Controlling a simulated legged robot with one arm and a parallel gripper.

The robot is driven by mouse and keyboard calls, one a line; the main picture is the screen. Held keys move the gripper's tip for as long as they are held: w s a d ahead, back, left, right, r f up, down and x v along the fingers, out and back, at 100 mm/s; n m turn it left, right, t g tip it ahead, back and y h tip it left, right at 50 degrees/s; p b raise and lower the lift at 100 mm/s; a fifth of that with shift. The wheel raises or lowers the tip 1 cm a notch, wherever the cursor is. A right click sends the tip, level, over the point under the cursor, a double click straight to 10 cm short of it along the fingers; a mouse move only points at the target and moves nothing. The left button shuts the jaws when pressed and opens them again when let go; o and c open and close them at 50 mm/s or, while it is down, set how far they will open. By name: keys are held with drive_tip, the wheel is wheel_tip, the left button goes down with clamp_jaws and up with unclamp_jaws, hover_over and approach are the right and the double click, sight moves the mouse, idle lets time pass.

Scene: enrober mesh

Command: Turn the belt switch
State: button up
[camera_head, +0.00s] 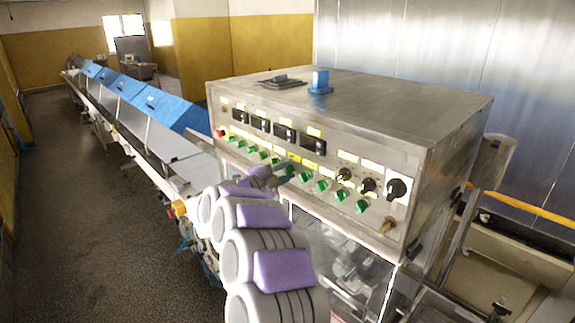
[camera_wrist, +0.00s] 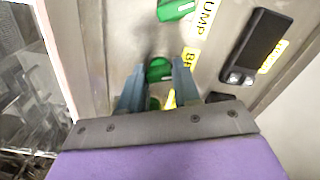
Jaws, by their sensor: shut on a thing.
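The belt switch (camera_wrist: 159,69) is a green knob on the steel panel, next to a yellow label of which only the letters "BE" show. My gripper (camera_wrist: 158,78) is shut on it, with one blue-grey finger on each side. In the head view my gripper (camera_head: 283,178) is at the middle of the row of green switches on the control box front (camera_head: 325,150). My fingers and wrist hide part of the switch, and its exact angle is hard to tell.
A green switch labelled "UMP" (camera_wrist: 176,9) sits close to my fingers. Black knobs (camera_head: 396,189) and a brass fitting (camera_head: 387,226) are at the panel's right. A blue block (camera_head: 320,80) stands on the box. A conveyor with blue covers (camera_head: 165,108) runs back left.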

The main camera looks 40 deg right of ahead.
drive_tip(key=shift+w+a+f+n+p, duration=0.2)
drive_tip(key=shift+n+p, duration=0.35)
drive_tip(key=shift+n, duration=0.25)
drive_tip(key=shift+s+f, duration=0.1)
drive_tip(key=shift+f, duration=0.1)
drive_tip(key=o, duration=1.1)
drive_tip(key=shift+w+a+r, duration=0.1)
drive_tip(key=shift+w+a, duration=0.1)
drive_tip(key=shift+w, duration=0.1)
drive_tip(key=shift+c, duration=0.2)
drive_tip(key=s+a+b, duration=0.1)
drive_tip(key=a+b, duration=0.2)
drive_tip(key=a, duration=1.4)
drive_tip(key=shift+s, duration=0.35)
drive_tip(key=shift+a+r, duration=0.1)
drive_tip(key=shift+a, duration=0.15)
